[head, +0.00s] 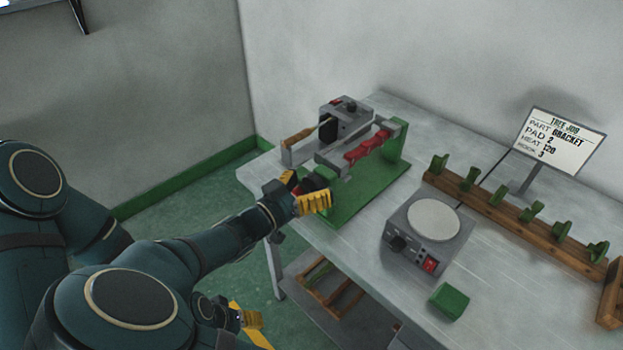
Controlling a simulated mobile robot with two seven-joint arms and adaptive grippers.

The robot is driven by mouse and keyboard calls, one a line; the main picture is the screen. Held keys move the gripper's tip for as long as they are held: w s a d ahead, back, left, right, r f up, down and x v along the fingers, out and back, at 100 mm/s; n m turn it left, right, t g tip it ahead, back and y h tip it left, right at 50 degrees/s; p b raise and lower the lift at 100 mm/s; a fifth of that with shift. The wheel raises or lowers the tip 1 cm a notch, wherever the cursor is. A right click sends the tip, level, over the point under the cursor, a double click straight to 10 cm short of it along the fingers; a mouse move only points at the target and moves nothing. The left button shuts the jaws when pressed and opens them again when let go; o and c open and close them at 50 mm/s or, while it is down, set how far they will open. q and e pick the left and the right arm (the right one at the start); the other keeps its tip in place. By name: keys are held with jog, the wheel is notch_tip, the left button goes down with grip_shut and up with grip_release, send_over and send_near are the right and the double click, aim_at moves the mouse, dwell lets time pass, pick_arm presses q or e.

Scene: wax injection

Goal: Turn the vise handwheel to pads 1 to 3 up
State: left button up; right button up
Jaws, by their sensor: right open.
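The vise (368,190) is a green base with a green upright, standing near the table's left edge. A bar with red pads (366,147) spans between its ends; I cannot read pad numbers. My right gripper (315,199) is open at the vise's near left end, its yellow fingers close to the dark and red parts there. The handwheel is mostly hidden by the gripper, and I cannot tell whether they touch. My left gripper (250,323) shows partly low in the picture, below table height, with yellow fingers; its opening is unclear.
A grey machine (344,120) with a wooden-handled tool (298,138) stands behind the vise. A round-plate heater (432,222), a green block (449,301), a wooden rack (497,212) with green pieces and a job sign (555,142) stand right. A wooden frame (330,287) is below.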

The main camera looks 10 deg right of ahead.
jog(key=c, duration=1.2)
